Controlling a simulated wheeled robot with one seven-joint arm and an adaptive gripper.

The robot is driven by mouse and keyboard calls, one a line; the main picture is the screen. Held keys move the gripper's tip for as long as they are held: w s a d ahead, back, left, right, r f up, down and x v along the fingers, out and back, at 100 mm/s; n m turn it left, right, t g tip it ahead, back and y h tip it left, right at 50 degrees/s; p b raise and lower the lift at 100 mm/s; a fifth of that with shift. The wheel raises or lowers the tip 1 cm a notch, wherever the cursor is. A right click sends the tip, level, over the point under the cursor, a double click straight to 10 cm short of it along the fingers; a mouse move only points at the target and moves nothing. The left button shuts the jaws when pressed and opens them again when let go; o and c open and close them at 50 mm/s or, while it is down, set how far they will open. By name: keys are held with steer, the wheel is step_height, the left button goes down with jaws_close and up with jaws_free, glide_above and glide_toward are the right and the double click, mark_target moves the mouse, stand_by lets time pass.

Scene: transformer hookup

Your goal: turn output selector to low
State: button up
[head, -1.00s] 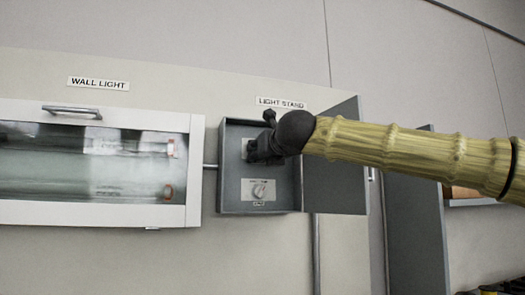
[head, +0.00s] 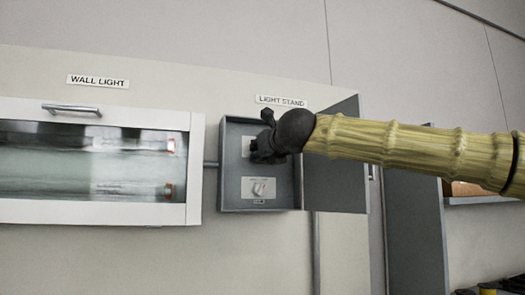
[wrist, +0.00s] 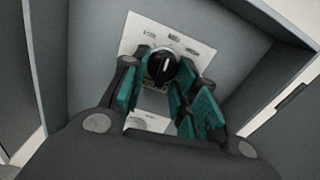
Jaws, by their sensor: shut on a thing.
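The output selector is a black round knob (wrist: 162,66) with a pale pointer line, on a white label plate (wrist: 196,52) inside an open grey box. The pointer line runs roughly up and down in the wrist view. Several small marks sit around the knob, too blurred to read. My gripper (wrist: 162,70) has its teal-padded fingers on both sides of the knob, shut on it. In the head view my gripper (head: 262,152) reaches into the upper part of the box and hides the knob.
The grey box (head: 230,199) is labelled LIGHT STAND (head: 281,101); its door (head: 335,175) stands open on the right. A second plate with a pale knob (head: 258,188) sits lower inside. A glass-fronted WALL LIGHT case (head: 95,212) is at left.

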steer(key=shift+d+r+n+p, duration=0.2)
steer(key=shift+n+p, duration=0.85)
steer(key=shift+n, duration=0.85)
steer(key=shift+d+r+n+p, duration=0.15)
steer(key=shift+n+p, duration=0.9)
steer(key=shift+n, duration=0.85)
steer(key=shift+w+f, duration=0.1)
steer(key=shift+f, duration=0.05)
steer(key=o, duration=0.9)
steer(key=v, duration=1.2)
